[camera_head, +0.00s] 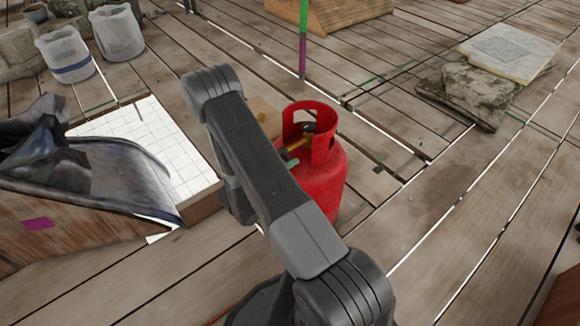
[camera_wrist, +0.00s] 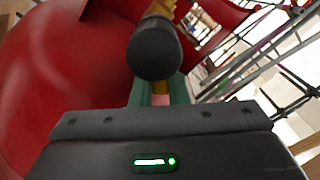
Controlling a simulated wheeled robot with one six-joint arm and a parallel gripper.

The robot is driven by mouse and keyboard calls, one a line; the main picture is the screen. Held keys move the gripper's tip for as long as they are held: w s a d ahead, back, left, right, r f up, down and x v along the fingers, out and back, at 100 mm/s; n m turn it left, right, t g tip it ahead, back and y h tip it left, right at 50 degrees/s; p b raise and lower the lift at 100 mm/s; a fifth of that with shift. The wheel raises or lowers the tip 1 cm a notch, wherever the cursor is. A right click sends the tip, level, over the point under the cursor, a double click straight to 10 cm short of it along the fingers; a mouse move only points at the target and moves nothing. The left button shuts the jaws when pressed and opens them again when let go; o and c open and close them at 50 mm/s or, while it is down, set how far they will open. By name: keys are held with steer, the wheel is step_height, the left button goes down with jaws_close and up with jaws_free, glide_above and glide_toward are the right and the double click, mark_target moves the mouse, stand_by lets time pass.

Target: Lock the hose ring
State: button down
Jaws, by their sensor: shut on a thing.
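A red gas cylinder (camera_head: 329,184) stands upright on the planks, partly behind my arm. It fills the left of the wrist view (camera_wrist: 60,85). Inside its collar a brass fitting (camera_head: 299,143) shows, with a dark end. In the wrist view a round black end piece (camera_wrist: 154,50) on a yellowish stem (camera_wrist: 162,9) sits just beyond my gripper (camera_wrist: 160,98). My gripper's green fingers are close together around a small pinkish piece at the fitting, seemingly the hose ring. The ring is mostly hidden by the black piece, and my arm covers much of the gripper in the head view.
A white tiled slab (camera_head: 150,140) and a draped dark sheet (camera_head: 90,175) lie at left. Two whitish buckets (camera_head: 118,32) stand behind. Stone slabs (camera_head: 468,90) lie at right, and a green and purple pole (camera_head: 303,40) stands at the back. The planks at right are mostly clear.

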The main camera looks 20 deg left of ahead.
stand_by(0.3)
steer(key=c, duration=1.4)
jaws_free()
steer(key=shift+r, duration=0.1)
